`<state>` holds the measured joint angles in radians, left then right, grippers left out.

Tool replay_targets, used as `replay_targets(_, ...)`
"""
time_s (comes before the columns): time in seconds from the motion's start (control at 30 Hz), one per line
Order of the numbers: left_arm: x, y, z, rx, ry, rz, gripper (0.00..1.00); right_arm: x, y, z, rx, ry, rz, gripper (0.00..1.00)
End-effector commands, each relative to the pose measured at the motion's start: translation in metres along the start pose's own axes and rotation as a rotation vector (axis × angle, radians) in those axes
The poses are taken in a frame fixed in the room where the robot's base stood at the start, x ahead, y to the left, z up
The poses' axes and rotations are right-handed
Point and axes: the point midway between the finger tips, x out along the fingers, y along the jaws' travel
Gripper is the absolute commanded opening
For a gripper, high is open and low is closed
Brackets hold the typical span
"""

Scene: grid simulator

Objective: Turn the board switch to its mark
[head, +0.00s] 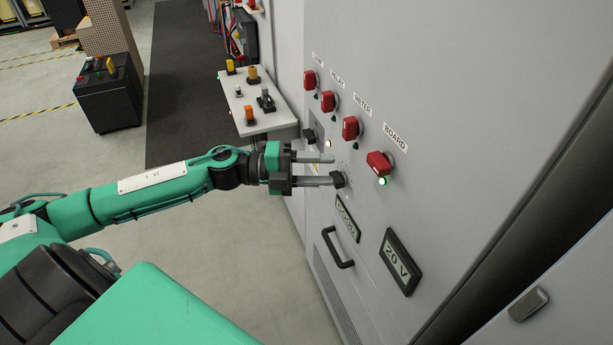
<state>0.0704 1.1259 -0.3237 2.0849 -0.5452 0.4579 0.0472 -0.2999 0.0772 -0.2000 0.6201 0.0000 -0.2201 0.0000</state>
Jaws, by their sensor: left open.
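The red switch (379,163) under the BOARD label (395,137) sits on the grey cabinet front, with a lit green lamp (382,182) just below it. A black knob (338,179) with small marks around it sits lower left of that switch. My left gripper (332,170) is open and empty, its two fingers pointing right at the panel. The lower fingertip overlaps the knob's left edge; I cannot tell whether they touch. The upper fingertip is just above the knob. The switch's exact mark is too small to read. My right gripper is out of view.
Several red switches, such as the METER one (350,128), line the panel above left. Another black knob (309,134), a 20 V display (400,262) and a black handle (338,248) are nearby. A control shelf (262,122) juts out behind my gripper.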

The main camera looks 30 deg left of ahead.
Motion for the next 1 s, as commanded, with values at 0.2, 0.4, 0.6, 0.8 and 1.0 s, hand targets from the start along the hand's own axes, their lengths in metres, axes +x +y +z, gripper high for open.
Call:
replay_targets(0.2,-0.018,0.003,0.0,-0.002,-0.001,0.002,0.45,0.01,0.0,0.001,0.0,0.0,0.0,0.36)
replay_targets(0.4,-0.025,0.001,0.0,0.0,-0.001,0.001,0.45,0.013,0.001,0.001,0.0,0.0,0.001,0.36)
replay_targets(0.6,-0.026,0.0,0.0,0.0,-0.001,0.0,0.45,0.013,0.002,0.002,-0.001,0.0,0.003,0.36)
replay_targets(0.8,-0.026,0.0,0.0,0.0,-0.001,0.0,0.45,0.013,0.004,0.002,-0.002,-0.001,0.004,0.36)
replay_targets(1.0,-0.026,0.001,0.002,-0.003,-0.005,-0.001,0.45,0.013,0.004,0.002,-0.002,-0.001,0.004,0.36)
